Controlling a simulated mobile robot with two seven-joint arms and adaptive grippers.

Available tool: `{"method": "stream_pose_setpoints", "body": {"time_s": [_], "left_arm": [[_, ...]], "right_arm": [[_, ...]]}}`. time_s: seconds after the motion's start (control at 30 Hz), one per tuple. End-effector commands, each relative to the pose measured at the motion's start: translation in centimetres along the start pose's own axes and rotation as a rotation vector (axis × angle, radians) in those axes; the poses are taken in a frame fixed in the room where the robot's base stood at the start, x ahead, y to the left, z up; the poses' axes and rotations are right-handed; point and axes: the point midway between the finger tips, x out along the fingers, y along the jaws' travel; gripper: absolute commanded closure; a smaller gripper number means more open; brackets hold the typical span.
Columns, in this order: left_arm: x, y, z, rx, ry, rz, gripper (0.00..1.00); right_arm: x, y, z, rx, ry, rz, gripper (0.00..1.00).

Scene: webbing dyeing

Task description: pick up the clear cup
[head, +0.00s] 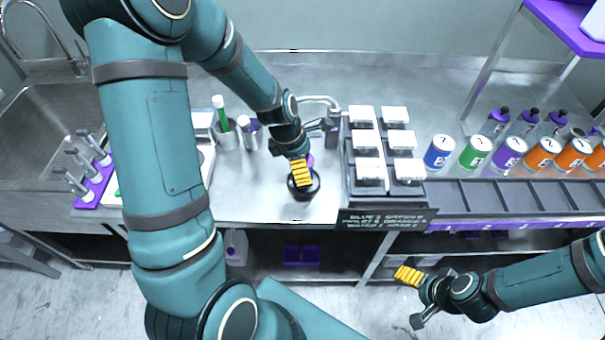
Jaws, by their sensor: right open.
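My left gripper (301,172) reaches down over the steel counter, its yellow pad just above or at a dark round object (304,192). I cannot tell whether it touches it or how far its fingers are apart. My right gripper (412,298) is open and empty, low in front of the counter at the lower right. No cup shows plainly as the clear one.
White-lidded boxes (367,140) stand in a dark rack right of my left gripper. Numbered cans (475,152) and purple-capped bottles (528,122) line the right side. A sink (50,125) and a purple rack (95,185) are at left. A small tap (320,103) stands behind my gripper.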

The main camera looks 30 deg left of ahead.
Motion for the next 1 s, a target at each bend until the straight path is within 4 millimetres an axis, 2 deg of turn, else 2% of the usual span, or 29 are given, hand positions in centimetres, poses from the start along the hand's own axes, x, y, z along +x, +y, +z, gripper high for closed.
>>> {"method": "stream_pose_setpoints", "body": {"time_s": [0.27, 0.37, 0.5, 0.83, 1.0], "left_arm": [[0.3, 0.0, 0.0, 0.0, -0.001, 0.002, 0.03], [0.3, 0.0, 0.0, 0.0, -0.001, 0.002, 0.34], [0.3, 0.0, 0.0, 0.0, 0.0, 0.001, 0.82], [0.2, 0.1, 0.1, 0.001, -0.001, 0.002, 0.82], [-1.5, 0.1, 0.7, 0.003, -0.002, 0.006, 0.82]], "right_arm": [[0.0, 0.0, 0.1, 0.0, -0.001, 0.0, 0.16], [0.0, 0.0, 0.1, 0.0, -0.001, 0.0, 0.16], [0.0, 0.0, 0.0, 0.0, -0.001, 0.0, 0.16], [0.0, 0.0, 0.0, 0.0, 0.0, 0.0, 0.16], [-0.5, -0.2, -0.2, 0.001, 0.003, 0.0, 0.16]]}}
